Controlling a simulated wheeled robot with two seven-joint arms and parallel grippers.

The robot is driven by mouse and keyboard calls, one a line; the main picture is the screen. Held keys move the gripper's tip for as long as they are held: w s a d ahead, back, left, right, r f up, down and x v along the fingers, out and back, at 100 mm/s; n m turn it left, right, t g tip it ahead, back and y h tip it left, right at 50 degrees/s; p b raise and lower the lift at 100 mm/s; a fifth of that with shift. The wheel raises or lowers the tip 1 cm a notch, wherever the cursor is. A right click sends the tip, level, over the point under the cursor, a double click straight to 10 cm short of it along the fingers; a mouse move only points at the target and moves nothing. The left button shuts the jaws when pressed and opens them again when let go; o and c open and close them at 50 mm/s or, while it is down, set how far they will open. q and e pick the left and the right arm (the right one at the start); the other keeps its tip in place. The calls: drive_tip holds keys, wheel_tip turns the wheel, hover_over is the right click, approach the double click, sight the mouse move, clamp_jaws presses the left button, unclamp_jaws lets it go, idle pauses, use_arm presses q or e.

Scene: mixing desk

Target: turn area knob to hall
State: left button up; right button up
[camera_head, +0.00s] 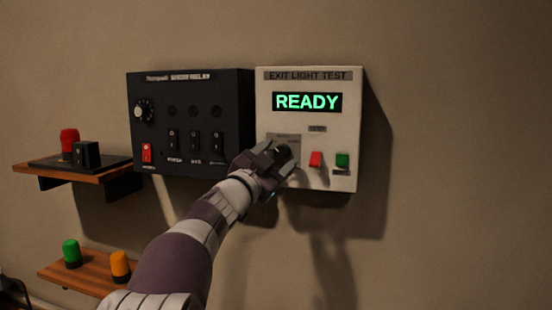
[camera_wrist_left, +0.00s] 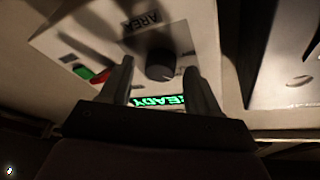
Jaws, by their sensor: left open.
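A white panel (camera_head: 345,85) headed EXIT LIGHT TEST is on the wall, with a green READY display (camera_head: 307,102). Its dark round area knob (camera_head: 284,151) is at the lower left, largely covered by my left gripper (camera_head: 277,160). In the left wrist view, the knob (camera_wrist_left: 161,65) shows near the AREA label (camera_wrist_left: 141,22), between the lines of the two open fingers (camera_wrist_left: 162,85). I see no finger contact with the knob. I cannot read its pointer or its position labels. My right gripper is not in view.
A red button (camera_head: 315,159) and a green button (camera_head: 342,160) sit right of the knob. A black panel (camera_head: 232,90) with a dial and switches adjoins on the left. Two wooden shelves (camera_head: 110,178) hold coloured-capped items at far left. The wall at right is clear.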

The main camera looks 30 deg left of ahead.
use_arm(q)
drive_tip(key=b+v, duration=0.5)
drive_tip(key=v, duration=0.7)
drive_tip(key=shift+s, duration=0.3)
drive_tip(key=shift+f, duration=0.1)
